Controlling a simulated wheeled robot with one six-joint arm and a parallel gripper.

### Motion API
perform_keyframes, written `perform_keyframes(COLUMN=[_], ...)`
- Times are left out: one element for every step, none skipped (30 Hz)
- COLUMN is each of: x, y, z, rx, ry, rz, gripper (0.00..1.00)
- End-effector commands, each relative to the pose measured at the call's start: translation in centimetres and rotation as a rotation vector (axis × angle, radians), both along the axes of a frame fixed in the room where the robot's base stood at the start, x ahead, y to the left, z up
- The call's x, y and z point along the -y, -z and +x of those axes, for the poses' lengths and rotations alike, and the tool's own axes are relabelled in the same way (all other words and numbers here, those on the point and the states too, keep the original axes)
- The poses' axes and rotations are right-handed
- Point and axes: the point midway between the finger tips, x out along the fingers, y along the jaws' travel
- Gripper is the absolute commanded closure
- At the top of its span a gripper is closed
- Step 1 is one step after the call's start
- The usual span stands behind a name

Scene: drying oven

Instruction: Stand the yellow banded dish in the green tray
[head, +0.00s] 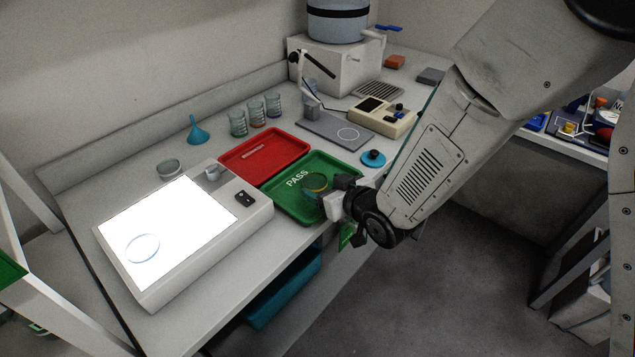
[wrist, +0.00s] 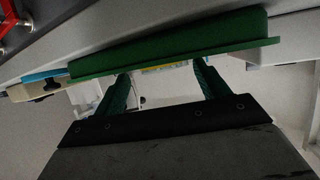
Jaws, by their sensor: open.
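My gripper (head: 322,197) is at the tray's front right side, right by the dish. In the wrist view the fingers of my gripper (wrist: 162,78) are apart, with the side of the green tray (wrist: 175,45) across the view beyond them. The dish is not clear in the wrist view, and I cannot tell whether the fingers touch it.
A lit panel (head: 175,225) with a blue-ringed dish (head: 143,248) lies left of the tray. A red tray (head: 265,152) lies behind it. Several beakers (head: 256,112), a blue funnel (head: 197,130), a blue knobbed disc (head: 373,158) and a beige instrument (head: 383,115) stand around.

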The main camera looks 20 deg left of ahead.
Motion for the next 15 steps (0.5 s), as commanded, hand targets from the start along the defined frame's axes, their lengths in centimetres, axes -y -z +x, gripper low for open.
perform_keyframes(x=[0.9,1.4,2.0,2.5,2.9,3.5,3.8,4.1,4.5,4.7,4.9,5.1,5.3,5.4,5.5], y=[-0.6,-0.8,-1.1,-1.4,-1.6,-1.9,-2.0,-2.2,-2.4,-2.5,-2.6,-2.7,-2.8,-2.9,-2.9], z=[-0.7,-1.1,-1.6,-1.9,-2.2,-2.6,-2.9,-3.1,-3.4,-3.6,-3.8,-4.0,-4.1,-4.1,-4.2], rx=[0.001,0.001,0.001,0.001,0.001,0.002,0.001,0.001,0.002,0.001,0.001,0.001,0.001,0.001,0.0], ry=[0.001,0.0,0.0,0.0,0.001,0.001,0.001,0.001,0.001,0.0,0.0,-0.001,-0.001,-0.001,-0.001], rz=[0.001,0.001,0.001,0.002,0.001,0.001,0.001,0.001,0.001,0.0,-0.001,0.0,0.0,0.0,0.0], gripper=[0.26,0.26,0.26,0.26,0.26,0.26,0.26,0.26,0.26,0.26,0.26,0.26,0.26,0.26,0.26])
